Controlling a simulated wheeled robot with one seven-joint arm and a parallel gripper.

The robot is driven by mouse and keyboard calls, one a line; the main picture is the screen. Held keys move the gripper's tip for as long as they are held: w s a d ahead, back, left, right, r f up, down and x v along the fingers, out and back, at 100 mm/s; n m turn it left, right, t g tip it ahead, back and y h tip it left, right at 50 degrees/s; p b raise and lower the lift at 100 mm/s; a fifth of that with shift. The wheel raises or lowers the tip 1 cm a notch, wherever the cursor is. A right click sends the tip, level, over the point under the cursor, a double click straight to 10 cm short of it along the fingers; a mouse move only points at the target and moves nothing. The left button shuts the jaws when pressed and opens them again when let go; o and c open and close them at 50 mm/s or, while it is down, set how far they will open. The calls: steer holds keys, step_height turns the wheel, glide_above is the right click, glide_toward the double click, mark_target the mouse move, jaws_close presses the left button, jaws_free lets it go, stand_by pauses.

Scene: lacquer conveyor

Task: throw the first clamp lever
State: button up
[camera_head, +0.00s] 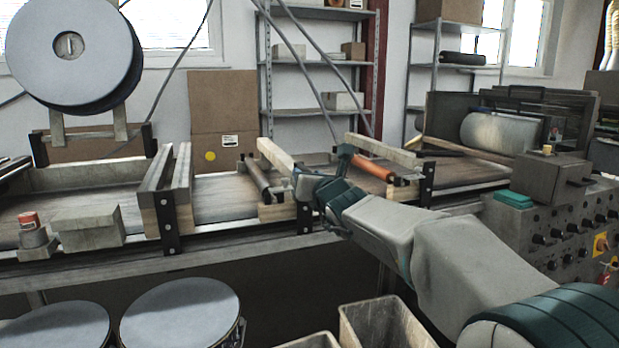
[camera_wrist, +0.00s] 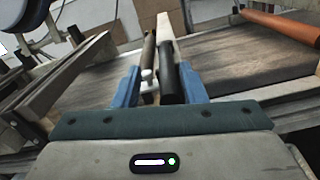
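My gripper (camera_head: 300,184) reaches from the right to the near side of the conveyor, beside the middle frame with its pale beam (camera_head: 275,158). In the wrist view its two blue fingers (camera_wrist: 158,82) stand apart. A dark cylindrical part that looks like the clamp lever handle (camera_wrist: 173,82) stands between them, close to the right finger, with a small silvery fitting (camera_wrist: 148,86) on its left. I cannot tell whether a finger touches it. In the head view my gripper hides this part.
A grey roller (camera_head: 257,176) lies beside the pale beam, and an orange roller (camera_head: 374,166) lies further right. A control box (camera_head: 550,225) stands at right. Drums (camera_head: 180,312) and open bins (camera_head: 380,322) stand in front.

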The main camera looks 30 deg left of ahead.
steer(key=shift+w+d, duration=0.15)
steer(key=shift+s+d, duration=0.4)
steer(key=shift+d, duration=0.05)
steer(key=b+v, duration=0.1)
steer(key=v, duration=1.1)
steer(key=shift+s, duration=0.35)
steer(key=shift+d, duration=0.2)
